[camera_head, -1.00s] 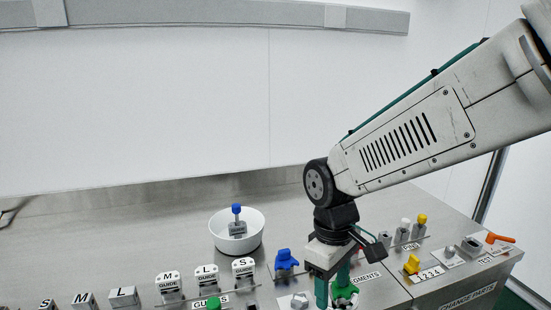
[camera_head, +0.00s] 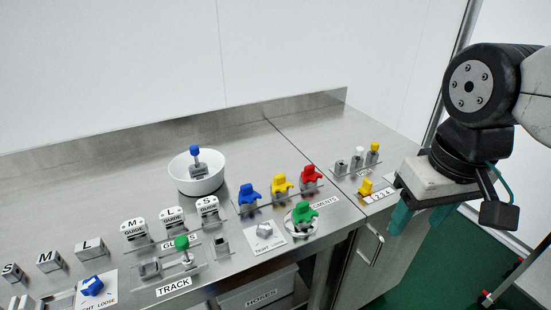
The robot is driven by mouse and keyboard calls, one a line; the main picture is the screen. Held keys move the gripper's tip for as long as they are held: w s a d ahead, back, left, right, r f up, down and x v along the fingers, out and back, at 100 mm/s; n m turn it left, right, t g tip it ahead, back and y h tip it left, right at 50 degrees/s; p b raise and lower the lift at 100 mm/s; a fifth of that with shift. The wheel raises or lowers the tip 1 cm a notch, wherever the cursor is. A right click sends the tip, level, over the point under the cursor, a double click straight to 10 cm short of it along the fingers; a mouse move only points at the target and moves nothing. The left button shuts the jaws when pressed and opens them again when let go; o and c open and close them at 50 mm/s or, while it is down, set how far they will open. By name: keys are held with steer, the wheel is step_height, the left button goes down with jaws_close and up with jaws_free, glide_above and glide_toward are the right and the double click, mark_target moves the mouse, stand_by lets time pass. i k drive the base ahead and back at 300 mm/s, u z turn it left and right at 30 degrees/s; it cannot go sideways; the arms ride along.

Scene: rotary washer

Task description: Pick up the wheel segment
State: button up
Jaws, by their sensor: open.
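Blue (camera_head: 249,194), yellow (camera_head: 283,183) and red (camera_head: 311,176) wheel segments stand in a row by the partly hidden SEGMENTS label. A green wheel segment (camera_head: 304,212) sits in front of them, on a round pale base near the counter's front edge. Which one the task means cannot be told. My gripper (camera_head: 420,216), with teal fingers, is open and appears empty. In the picture it is well to the right of the segments, over the counter's front right edge and the green floor.
A white bowl (camera_head: 196,174) holding a blue-topped part stands at the back left. A TIGHT/LOOSE knob (camera_head: 265,232) is left of the green segment. White guides (camera_head: 172,219) stand farther left. Small pins (camera_head: 358,158) and a yellow knob (camera_head: 366,187) lie between the segments and my gripper.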

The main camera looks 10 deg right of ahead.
mark_target(302, 212)
steer(key=k, duration=0.5)
steer(key=z, duration=1)
steer(key=i, duration=0.7)
steer(key=u, duration=1)
